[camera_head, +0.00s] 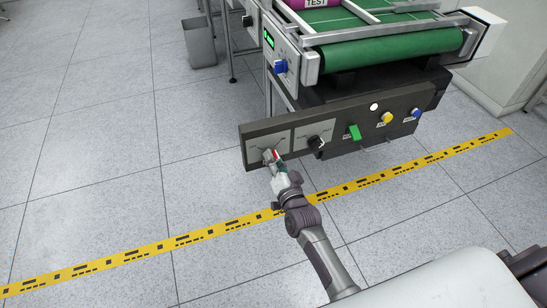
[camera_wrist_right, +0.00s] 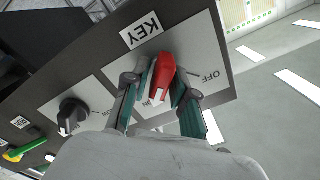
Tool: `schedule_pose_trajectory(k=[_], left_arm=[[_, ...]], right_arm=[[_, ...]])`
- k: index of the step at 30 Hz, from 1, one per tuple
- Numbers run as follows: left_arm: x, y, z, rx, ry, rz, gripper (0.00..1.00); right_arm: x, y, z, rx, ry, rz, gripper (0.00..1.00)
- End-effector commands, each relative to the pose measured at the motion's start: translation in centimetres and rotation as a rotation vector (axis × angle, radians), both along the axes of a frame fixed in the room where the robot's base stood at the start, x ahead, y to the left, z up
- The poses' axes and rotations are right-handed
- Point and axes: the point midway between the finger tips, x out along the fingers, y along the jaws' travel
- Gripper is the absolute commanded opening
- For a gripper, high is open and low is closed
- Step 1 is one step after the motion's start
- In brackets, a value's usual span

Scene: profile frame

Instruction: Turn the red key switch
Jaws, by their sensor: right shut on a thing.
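The red key switch (camera_wrist_right: 162,76) sits on a pale plate marked KEY and OFF at one end of the dark control panel. In the head view only a little red of the key switch (camera_head: 276,154) shows past my gripper. My right gripper (camera_wrist_right: 160,88) has its two fingers on either side of the red handle and is shut on it. In the head view my right gripper (camera_head: 273,160) reaches the left end of the panel (camera_head: 362,117). My left gripper is not in view.
A black knob (camera_head: 316,142) is beside the key plate, then a green switch (camera_head: 354,132), a yellow button (camera_head: 387,118) and a blue one (camera_head: 416,113). A green conveyor (camera_head: 390,48) stands behind. A grey bin (camera_head: 199,42) is at the back left. The left floor is clear.

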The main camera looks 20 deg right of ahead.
Motion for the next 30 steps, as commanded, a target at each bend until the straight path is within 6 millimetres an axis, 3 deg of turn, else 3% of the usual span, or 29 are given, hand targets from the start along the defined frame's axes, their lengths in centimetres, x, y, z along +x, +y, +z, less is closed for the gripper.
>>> schedule_pose_trajectory(k=[14, 15, 17, 26, 30], left_arm=[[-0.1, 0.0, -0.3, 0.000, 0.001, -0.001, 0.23], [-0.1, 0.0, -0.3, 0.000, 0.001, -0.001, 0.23], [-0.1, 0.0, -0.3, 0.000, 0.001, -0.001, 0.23], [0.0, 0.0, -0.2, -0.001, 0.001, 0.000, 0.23], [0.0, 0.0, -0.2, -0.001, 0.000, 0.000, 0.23]], right_arm=[[0.0, 0.0, 0.0, 0.014, 0.001, -0.001, 0.00], [0.0, -0.1, 0.0, 0.014, 0.001, -0.001, 0.31], [0.0, 0.0, -0.1, 0.014, 0.001, -0.001, 0.41], [-0.1, 0.0, 0.0, 0.013, 0.000, 0.000, 0.41], [-1.3, -0.1, -0.2, 0.012, 0.003, 0.000, 0.41]])
